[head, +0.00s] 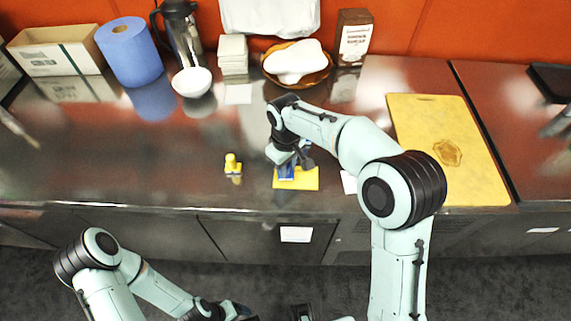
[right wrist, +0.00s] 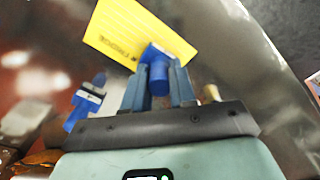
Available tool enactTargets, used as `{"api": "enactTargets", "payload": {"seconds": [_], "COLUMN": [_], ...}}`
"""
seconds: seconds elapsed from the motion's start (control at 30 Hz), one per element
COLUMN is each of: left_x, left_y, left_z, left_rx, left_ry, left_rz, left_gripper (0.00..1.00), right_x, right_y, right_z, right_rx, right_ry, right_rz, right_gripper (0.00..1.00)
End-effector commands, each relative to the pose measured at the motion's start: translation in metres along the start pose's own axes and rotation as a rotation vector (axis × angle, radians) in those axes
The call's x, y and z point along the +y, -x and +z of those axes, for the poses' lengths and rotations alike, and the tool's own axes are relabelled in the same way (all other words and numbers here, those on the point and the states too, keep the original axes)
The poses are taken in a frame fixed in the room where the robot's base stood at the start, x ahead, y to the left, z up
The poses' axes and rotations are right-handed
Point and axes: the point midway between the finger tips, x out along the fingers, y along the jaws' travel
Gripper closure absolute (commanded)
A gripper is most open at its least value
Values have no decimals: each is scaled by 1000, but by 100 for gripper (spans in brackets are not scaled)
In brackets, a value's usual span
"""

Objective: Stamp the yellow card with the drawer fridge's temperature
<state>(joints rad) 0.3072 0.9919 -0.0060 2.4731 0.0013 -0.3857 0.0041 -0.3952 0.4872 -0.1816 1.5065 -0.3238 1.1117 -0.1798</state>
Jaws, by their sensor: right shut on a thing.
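The yellow card (head: 308,181) lies flat near the counter's front edge; the right wrist view shows faint printed lines and a dark marking on it (right wrist: 112,28). My right gripper (head: 287,164) is over the card's left part, shut on a blue stamp (right wrist: 159,76). The stamp's lower end overlaps the card's edge in the right wrist view; I cannot tell whether they touch. A yellow stamp (head: 232,164) stands on the counter left of the card. Another blue stamp-like piece (right wrist: 84,106) shows in the right wrist view. My left gripper is low at the bottom edge, its fingers unclear.
A white label (head: 296,234) is on the drawer front below the card. A white slip (head: 349,182) lies to the card's right, partly behind my arm. A yellow cutting board (head: 430,125) is at right. A bowl (head: 192,82) and blue roll (head: 129,52) stand at back left.

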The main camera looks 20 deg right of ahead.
Motion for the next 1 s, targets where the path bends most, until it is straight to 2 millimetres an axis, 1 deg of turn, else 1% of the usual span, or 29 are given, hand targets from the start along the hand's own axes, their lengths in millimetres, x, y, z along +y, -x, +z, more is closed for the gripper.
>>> {"api": "enactTargets", "payload": {"seconds": [0.03, 0.2, 0.7, 0.83, 1.0], "left_x": [2, 8, 24, 26, 25], "left_y": [5, 16, 46, 50, 49], "left_z": [-2, -6, -21, -23, -23], "left_rx": [3, 10, 32, 36, 35], "left_ry": [-1, -4, -11, -13, -12], "left_rz": [1, 4, 11, 12, 12], "left_gripper": [19, 19, 19, 19, 19], "right_x": [0, 1, 1, 0, 0], "right_y": [6, 22, 63, 69, 68], "right_z": [-1, -2, -2, -2, -1], "right_rx": [2, 5, 8, 7, 5], "right_ry": [0, 0, 1, 0, 0], "right_rz": [1, 2, 2, 2, 1], "right_gripper": [94, 94, 94, 94, 94]}}
